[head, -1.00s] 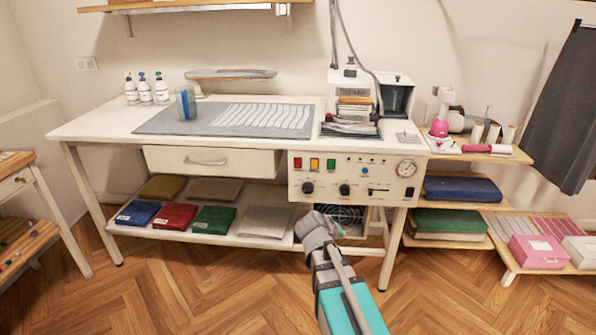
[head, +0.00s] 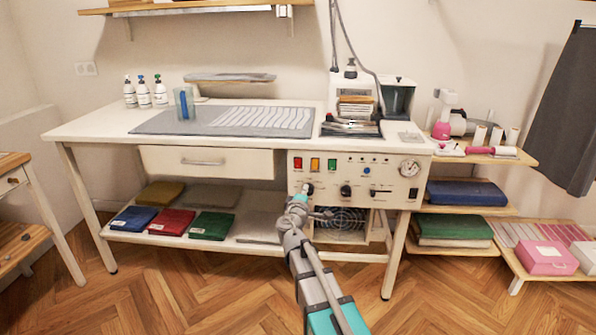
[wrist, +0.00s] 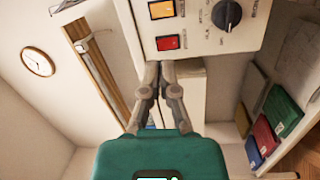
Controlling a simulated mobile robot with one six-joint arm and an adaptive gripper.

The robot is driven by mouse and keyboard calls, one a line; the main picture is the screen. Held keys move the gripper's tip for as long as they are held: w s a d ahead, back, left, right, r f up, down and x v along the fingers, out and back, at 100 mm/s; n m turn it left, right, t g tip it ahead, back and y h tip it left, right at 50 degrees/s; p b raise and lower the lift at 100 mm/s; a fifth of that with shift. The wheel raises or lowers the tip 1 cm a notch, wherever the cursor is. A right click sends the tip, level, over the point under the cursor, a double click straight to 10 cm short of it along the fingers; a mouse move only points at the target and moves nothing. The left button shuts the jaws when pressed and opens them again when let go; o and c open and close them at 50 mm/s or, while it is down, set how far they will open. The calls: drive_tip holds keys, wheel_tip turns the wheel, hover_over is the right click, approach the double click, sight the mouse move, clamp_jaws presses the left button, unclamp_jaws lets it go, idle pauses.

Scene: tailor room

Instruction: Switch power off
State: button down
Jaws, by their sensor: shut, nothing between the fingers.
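The white control panel (head: 352,201) on the front of the ironing table carries a red switch (head: 297,164), an orange switch (head: 315,164) and a green switch (head: 331,164) in a row. Dark knobs, a slider and a round gauge (head: 409,168) are also on it. My gripper (head: 301,195) is in front of the panel's lower left, below the red switch and by the left knob. In the wrist view, my gripper (wrist: 159,68) is shut and empty, its tips close to the red switch (wrist: 167,43). Contact cannot be told. The orange switch (wrist: 162,9) and a knob (wrist: 227,15) show too.
The table (head: 95,131) holds bottles, a glass and a grey mat (head: 165,122). Folded fabrics (head: 171,221) lie on its lower shelf. A drawer (head: 230,161) is left of the panel. A low shelf with boxes (head: 545,258) stands right. Floor in front is clear.

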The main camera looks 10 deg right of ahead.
sight(298, 161)
drive_tip(key=shift+w+a+n+t+y+b, duration=0.2)
drive_tip(key=shift+w+a+n+t+y, duration=0.2)
drive_tip(key=shift+a+n+y, duration=0.3)
drive_tip(key=shift+w+a+n+t+y+b, duration=0.25)
drive_tip(key=shift+w+a+n+y, duration=0.25)
drive_tip(key=shift+a+n, duration=0.4)
drive_tip(key=shift+w, duration=0.1)
drive_tip(key=p+x, duration=0.1)
drive_tip(key=x, duration=1.2)
drive_tip(key=shift+w+p, duration=0.4)
drive_tip(key=shift+w+d+r, duration=0.15)
drive_tip(key=shift+w+r, duration=0.05)
drive_tip(key=shift+w, duration=0.2)
drive_tip(key=shift+s, duration=0.15)
